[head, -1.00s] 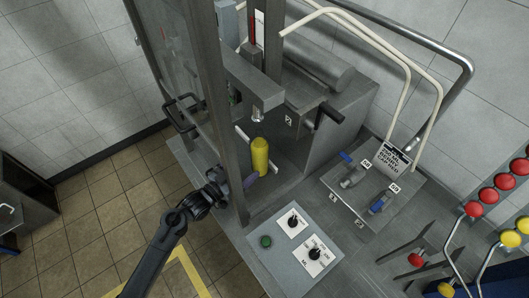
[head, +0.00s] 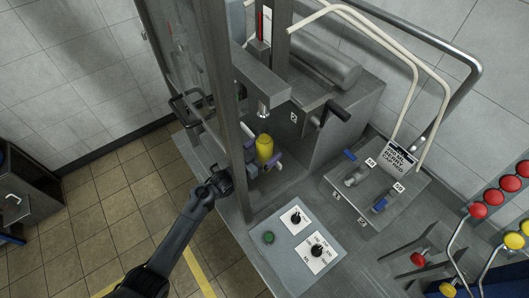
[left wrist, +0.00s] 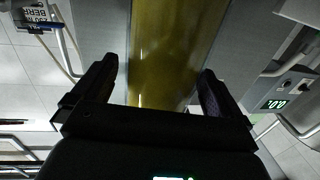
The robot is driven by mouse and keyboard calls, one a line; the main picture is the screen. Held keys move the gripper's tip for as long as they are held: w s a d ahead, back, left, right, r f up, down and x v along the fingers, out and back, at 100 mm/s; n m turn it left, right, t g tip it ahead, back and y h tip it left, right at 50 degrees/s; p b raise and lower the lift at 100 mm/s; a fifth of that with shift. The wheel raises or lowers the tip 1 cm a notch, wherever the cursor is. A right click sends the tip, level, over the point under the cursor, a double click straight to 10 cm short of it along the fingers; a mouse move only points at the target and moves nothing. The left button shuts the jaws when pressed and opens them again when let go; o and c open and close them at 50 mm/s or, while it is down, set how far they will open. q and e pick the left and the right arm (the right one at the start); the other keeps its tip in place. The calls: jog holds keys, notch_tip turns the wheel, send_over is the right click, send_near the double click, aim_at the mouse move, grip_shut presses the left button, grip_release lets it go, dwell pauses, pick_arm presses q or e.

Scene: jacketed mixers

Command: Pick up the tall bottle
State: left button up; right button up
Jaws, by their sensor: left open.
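The tall bottle (head: 264,147) is yellow and stands upright inside the frame of the machine, under its overhead nozzle. My left gripper (head: 261,152) reaches in from the left, past the grey post, with its jaws at the bottle's lower part. In the left wrist view the yellow bottle (left wrist: 165,45) fills the middle. There the left gripper (left wrist: 157,78) is open, with one finger on each side of the bottle. Whether either finger touches it, I cannot tell. The bottle's base is partly hidden in the head view. My right gripper is not in view.
The grey post (head: 229,130) stands close beside my left arm. The nozzle (head: 263,110) hangs just above the bottle. A control panel (head: 290,245) with knobs and a green button lies in front. A valve plate (head: 345,195) is at the right.

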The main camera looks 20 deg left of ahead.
pick_arm(q)
jog(key=shift+c, duration=0.2)
jog(key=c, duration=1.7)
jog(key=shift+r, duration=0.15)
jog(key=shift+c, duration=0.6)
jog(key=shift+r, duration=0.1)
